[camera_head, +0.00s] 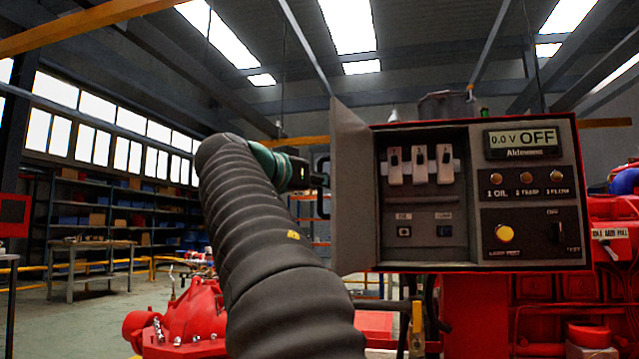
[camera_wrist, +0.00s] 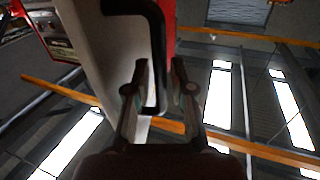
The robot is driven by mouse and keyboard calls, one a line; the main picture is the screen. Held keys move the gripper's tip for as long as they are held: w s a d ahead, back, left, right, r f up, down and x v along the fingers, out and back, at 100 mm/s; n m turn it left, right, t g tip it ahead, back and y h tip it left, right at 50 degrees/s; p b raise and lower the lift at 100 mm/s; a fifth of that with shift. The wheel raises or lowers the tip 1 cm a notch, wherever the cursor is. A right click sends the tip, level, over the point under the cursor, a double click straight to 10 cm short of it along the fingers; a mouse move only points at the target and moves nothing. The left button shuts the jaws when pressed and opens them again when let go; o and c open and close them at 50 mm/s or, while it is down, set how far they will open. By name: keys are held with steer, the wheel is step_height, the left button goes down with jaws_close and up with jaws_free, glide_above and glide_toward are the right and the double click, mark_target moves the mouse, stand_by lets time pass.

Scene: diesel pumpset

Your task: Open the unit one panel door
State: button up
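The unit one panel (camera_head: 478,200) is a grey box with red edges, a display reading 0.0 V OFF, switches and lamps. Its grey door (camera_head: 350,190) stands swung out at the left side, leaving the breakers and sockets in the left compartment exposed. A black bar handle (camera_head: 324,190) is on the door's outer face; it also shows in the wrist view (camera_wrist: 158,60). My gripper (camera_wrist: 162,68) has its two fingers apart, one on each side of the handle's bar, with visible gaps. In the head view my arm partly hides the gripper.
Red machinery (camera_head: 540,315) stands below and right of the panel. A red pump (camera_head: 185,318) is at lower left. A workbench (camera_head: 90,265) and shelves (camera_head: 110,215) are farther back left, with open floor around them.

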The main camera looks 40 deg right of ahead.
steer(key=shift+a, duration=0.1)
steer(key=v, duration=1.2)
stand_by(0.5)
